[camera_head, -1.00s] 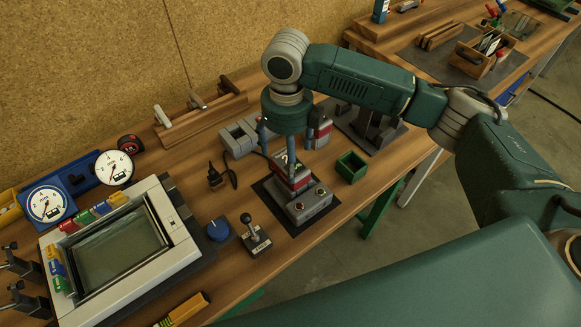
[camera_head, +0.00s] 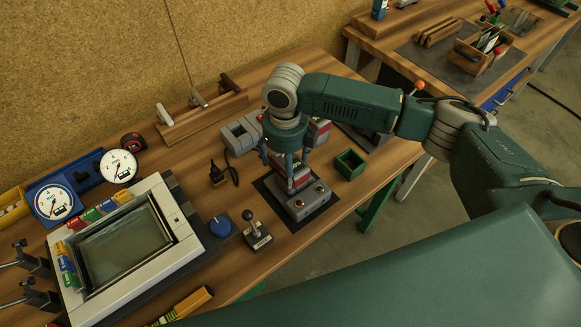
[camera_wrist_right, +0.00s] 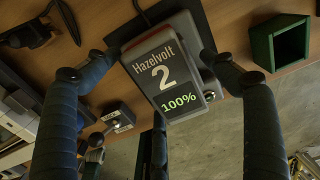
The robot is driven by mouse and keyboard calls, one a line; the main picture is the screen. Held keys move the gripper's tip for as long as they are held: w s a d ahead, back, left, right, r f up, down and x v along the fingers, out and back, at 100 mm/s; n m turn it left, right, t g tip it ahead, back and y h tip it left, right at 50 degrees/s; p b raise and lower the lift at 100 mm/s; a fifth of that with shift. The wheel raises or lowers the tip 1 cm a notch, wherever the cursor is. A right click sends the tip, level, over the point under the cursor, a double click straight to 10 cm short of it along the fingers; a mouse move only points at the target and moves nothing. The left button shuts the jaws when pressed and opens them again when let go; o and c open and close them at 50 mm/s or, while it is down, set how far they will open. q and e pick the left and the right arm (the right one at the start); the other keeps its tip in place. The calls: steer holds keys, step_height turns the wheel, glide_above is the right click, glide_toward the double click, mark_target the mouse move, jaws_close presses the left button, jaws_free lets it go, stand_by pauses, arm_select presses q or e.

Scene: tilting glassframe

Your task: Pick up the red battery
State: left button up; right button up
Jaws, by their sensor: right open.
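A grey battery with red bands (camera_head: 298,181) stands on a grey charger base (camera_head: 309,203) near the middle of the bench. In the right wrist view the battery's dark top (camera_wrist_right: 165,75) reads "Hazelvolt 2" and "100%". My right gripper (camera_head: 290,178) points down over the battery. Its blue fingers are open and stand around the battery; they also show on either side of it in the right wrist view (camera_wrist_right: 158,62). I cannot tell whether any finger touches it. My left gripper is not in view.
Another red and grey block (camera_head: 319,131) stands just behind the gripper. A green open box (camera_head: 350,164) is to the right and a joystick (camera_head: 256,232) to the front left. A framed screen (camera_head: 125,250) and gauges (camera_head: 54,203) fill the left side.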

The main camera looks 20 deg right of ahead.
steer(key=shift+f, duration=0.15)
steer(key=shift+c, duration=0.2)
steer(key=c, duration=1.3)
steer(key=shift+c, duration=0.2)
steer(key=shift+r, duration=0.25)
step_height(320, 180, up, 20)
steer(key=b, duration=0.4)
steer(key=shift+b, duration=0.3)
